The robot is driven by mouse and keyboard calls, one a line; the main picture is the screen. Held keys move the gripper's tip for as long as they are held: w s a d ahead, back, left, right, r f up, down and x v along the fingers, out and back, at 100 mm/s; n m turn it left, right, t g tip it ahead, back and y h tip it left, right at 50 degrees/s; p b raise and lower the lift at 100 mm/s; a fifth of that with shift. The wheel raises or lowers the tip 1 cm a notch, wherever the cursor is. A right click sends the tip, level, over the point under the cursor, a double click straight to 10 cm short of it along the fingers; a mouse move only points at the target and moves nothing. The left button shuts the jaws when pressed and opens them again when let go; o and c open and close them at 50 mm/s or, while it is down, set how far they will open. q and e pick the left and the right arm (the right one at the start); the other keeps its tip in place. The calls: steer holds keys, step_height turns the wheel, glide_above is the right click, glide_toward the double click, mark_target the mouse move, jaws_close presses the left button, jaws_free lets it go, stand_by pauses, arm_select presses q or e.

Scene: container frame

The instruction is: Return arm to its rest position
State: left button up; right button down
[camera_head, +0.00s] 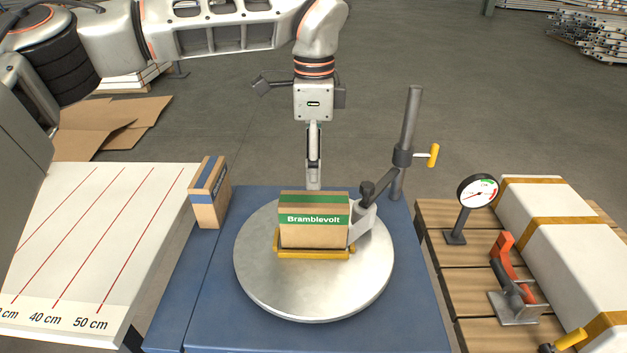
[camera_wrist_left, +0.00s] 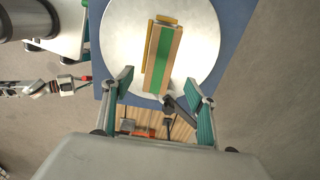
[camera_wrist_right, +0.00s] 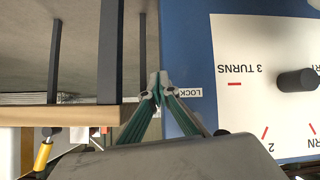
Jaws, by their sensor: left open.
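My left arm comes in from the left in the head view. Its gripper (camera_head: 313,180) points down just behind the Bramblevolt carton (camera_head: 315,230). In the left wrist view the gripper (camera_wrist_left: 158,88) has its fingers wide apart with nothing between them. The carton (camera_wrist_left: 162,55), with its green stripe, lies ahead of them. The carton stands upright in a yellow-edged holder (camera_head: 315,254) on a round metal turntable (camera_head: 265,280), against a grey clamp. My right gripper (camera_wrist_right: 158,80) shows only in the right wrist view, its fingertips together and empty, beside a blue panel (camera_wrist_right: 183,40).
A post with a yellow handle (camera_head: 408,140) rises behind the turntable. A blue-striped carton (camera_head: 208,192) stands left, by a marked white board (camera_head: 70,250). A dial gauge (camera_head: 478,192) stands on the right pallet. A dial with a black knob (camera_wrist_right: 297,80) is near my right gripper.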

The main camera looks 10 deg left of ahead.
arm_select(q)
steer(key=shift+r, duration=0.75)
